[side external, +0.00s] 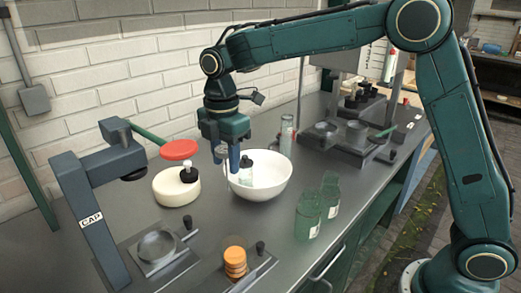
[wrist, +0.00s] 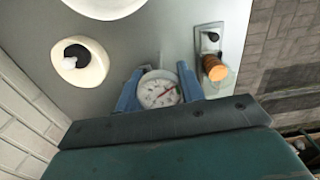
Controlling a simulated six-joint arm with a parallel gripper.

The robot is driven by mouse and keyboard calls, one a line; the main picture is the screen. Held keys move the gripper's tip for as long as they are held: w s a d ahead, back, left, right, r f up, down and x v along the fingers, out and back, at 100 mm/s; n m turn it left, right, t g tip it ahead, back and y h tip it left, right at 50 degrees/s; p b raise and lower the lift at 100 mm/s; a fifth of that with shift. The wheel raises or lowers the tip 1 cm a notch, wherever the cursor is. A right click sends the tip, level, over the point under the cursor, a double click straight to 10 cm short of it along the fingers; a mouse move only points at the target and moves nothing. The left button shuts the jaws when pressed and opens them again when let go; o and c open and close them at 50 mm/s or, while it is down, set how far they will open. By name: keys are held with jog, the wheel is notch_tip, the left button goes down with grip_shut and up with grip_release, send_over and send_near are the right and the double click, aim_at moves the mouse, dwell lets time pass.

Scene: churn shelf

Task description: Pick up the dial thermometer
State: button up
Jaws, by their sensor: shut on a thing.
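The dial thermometer (wrist: 158,90) shows its round white face and red needle in the wrist view. It sits between the two blue fingers of my gripper (wrist: 160,92), which is shut on it. In the side view my gripper (side external: 227,163) points down above the bench, just left of the white bowl's rim. A small pale part of the thermometer shows between the fingers there; its lower part is hard to make out.
A white bowl (side external: 270,188) with a dark-capped bottle stands close right. A cream round pot (side external: 172,188) is to the left, by a red disc (side external: 179,149). Green jars (side external: 308,215), an orange lid stack (side external: 235,261) and a CAP press (side external: 92,219) stand nearer.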

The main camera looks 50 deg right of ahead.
notch_tip(320, 180, up, 8)
jog(key=shift+r, duration=0.2)
dwell(0.7)
